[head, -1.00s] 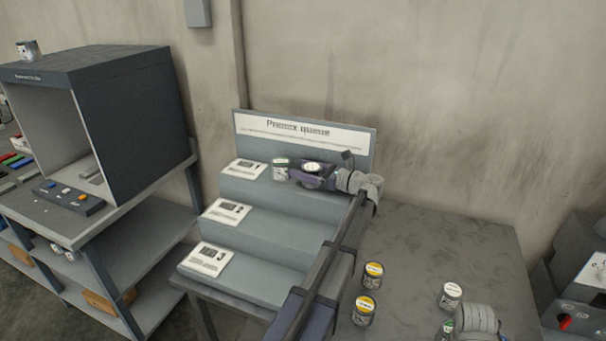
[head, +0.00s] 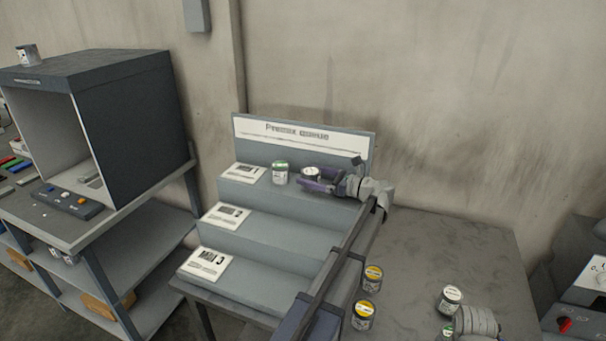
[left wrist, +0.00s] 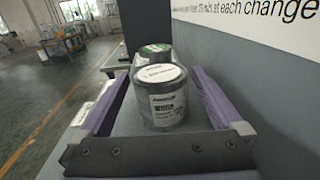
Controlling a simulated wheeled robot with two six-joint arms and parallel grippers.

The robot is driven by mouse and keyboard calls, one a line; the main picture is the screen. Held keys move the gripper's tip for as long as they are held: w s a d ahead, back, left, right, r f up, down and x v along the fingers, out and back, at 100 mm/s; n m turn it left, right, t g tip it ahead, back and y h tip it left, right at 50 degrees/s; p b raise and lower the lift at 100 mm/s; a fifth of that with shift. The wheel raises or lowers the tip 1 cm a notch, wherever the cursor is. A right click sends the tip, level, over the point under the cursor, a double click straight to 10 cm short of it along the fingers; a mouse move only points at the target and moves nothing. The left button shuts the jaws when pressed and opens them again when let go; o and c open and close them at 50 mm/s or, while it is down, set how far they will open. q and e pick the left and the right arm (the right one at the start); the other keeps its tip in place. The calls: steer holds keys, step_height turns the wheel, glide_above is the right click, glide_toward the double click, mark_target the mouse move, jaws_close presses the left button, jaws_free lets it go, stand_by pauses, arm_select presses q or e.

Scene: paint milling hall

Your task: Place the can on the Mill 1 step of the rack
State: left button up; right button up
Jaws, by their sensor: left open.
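The stepped rack (head: 262,292) stands against the wall with three steps and a label card at the left of each. The lowest card reads Mill 3; the top card (head: 243,174) is too blurred to read. A white-lidded can (head: 311,173) stands upright on the top step. It also shows in the left wrist view (left wrist: 165,98). My left gripper (head: 312,180) is open, its purple fingers on either side of this can. A green-lidded can (head: 280,173) stands on the same step, left of it, partly hidden behind it in the wrist view.
Two yellow-lidded cans (head: 363,316) and a white-lidded can (head: 449,298) stand on the table (head: 430,245) right of the rack. A green-topped item (head: 447,331) is cut off below. A dark booth (head: 130,125) stands left. The table's back right is clear.

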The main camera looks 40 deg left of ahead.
arm_select(q)
steer(key=d, duration=0.2)
steer(key=w+d, duration=0.1)
steer(key=d, duration=0.5)
steer(key=shift+w+d, duration=0.2)
steer(key=shift+d, duration=0.1)
